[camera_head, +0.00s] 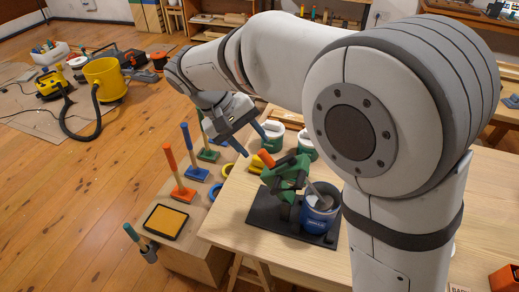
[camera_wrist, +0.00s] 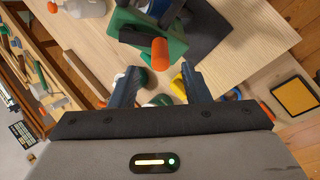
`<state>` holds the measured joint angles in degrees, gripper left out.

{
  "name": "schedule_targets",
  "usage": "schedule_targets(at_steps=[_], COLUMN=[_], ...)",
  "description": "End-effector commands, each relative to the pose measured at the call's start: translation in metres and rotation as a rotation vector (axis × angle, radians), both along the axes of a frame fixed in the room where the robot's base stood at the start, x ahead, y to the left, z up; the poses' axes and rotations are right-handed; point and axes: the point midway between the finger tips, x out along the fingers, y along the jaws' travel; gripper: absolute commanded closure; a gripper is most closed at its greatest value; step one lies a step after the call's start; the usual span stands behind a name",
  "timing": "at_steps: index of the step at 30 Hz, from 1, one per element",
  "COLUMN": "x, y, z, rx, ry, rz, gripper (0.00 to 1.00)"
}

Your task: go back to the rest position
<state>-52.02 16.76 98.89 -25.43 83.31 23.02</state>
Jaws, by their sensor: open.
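My gripper (camera_head: 251,141) is open and empty. In the head view it hangs above the left part of the wooden table (camera_head: 237,204), pointing down and to the right. In the wrist view its two dark fingers (camera_wrist: 160,90) stand apart with nothing between them but the background. A green tool with an orange handle (camera_head: 284,174) stands on a dark mat just below and right of the fingers, apart from them. It also shows at the top of the wrist view (camera_wrist: 160,50).
A blue can (camera_head: 318,216) stands on the dark mat (camera_head: 264,212). Green-and-white tubs (camera_head: 271,135) stand behind. A low wooden stand at left holds upright-handled tools (camera_head: 174,175) and a yellow pad (camera_head: 166,221). A yellow bucket (camera_head: 105,80) stands on the floor; open floor lies at left.

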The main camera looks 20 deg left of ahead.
Motion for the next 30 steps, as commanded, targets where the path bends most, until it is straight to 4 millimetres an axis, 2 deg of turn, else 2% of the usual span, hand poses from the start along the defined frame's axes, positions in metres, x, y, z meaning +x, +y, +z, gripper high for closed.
schedule_targets(at_steps=[6,21,23,26,30], x=[-0.003,-0.003,-0.001,0.004,0.004], y=[0.01,0.007,-0.002,-0.034,-0.103], z=[0.017,0.018,0.019,0.022,0.023], rx=[0.0,0.004,0.015,0.061,0.176], ry=[0.0,0.002,0.007,0.021,0.038], rz=[0.001,-0.005,-0.018,-0.058,-0.153], gripper=[0.57,0.57,0.57,0.57,0.57])
